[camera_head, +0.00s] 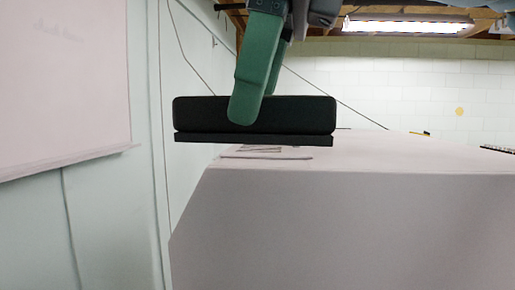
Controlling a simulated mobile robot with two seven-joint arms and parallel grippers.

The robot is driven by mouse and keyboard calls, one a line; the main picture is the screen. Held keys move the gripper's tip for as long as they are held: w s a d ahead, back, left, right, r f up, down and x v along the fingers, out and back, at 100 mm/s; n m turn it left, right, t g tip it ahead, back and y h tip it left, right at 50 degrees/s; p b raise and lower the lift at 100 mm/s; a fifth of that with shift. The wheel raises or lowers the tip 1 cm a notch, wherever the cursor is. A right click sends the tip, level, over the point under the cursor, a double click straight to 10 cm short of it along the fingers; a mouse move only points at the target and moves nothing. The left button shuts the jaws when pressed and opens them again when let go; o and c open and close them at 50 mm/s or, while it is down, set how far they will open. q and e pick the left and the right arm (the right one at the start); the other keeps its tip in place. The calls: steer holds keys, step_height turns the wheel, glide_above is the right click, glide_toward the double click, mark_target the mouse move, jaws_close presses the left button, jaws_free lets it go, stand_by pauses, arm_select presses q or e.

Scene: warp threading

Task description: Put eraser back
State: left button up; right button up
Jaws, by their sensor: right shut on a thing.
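A black eraser (298,117) with a darker pad along its underside is held level above the near left part of the white table. My right gripper (248,108) comes down from the top of the view with green fingers. It is shut on the eraser near its middle; the near finger covers part of the eraser's front. A whiteboard (65,80) with faint writing hangs on the left wall. My left gripper does not show.
The table (400,165) fills the lower right. A thin flat item (265,156) lies near its front left edge, below the eraser. A small yellow item (420,133) and a dark strip (497,149) lie farther right. The middle of the tabletop is clear.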

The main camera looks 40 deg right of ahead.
steer(key=w+d, duration=0.3)
steer(key=w+d+p, duration=0.1)
steer(key=w+d, duration=0.1)
steer(key=d, duration=0.1)
steer(key=w+d+f, duration=0.1)
steer(key=w+d, duration=0.2)
steer(key=shift+w+d, duration=0.1)
steer(key=shift+w, duration=0.25)
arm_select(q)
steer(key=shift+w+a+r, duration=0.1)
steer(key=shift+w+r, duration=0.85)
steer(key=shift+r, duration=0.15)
arm_select(e)
steer(key=shift+w+d+f, duration=0.15)
steer(key=shift+w+d, duration=0.3)
steer(key=shift+w+d+f+p, duration=0.15)
steer(key=shift+d+f+p, duration=0.2)
steer(key=shift+f, duration=0.35)
steer(key=shift+w+d+f+p, duration=0.15)
steer(key=shift+f+p, duration=0.3)
steer(key=shift+f, duration=0.25)
steer(key=shift+a+f, duration=0.1)
steer(key=shift+f, duration=0.3)
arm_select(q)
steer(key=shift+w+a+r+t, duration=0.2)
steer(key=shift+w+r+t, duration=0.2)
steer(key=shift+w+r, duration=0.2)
arm_select(e)
steer(key=shift+w+f, duration=0.1)
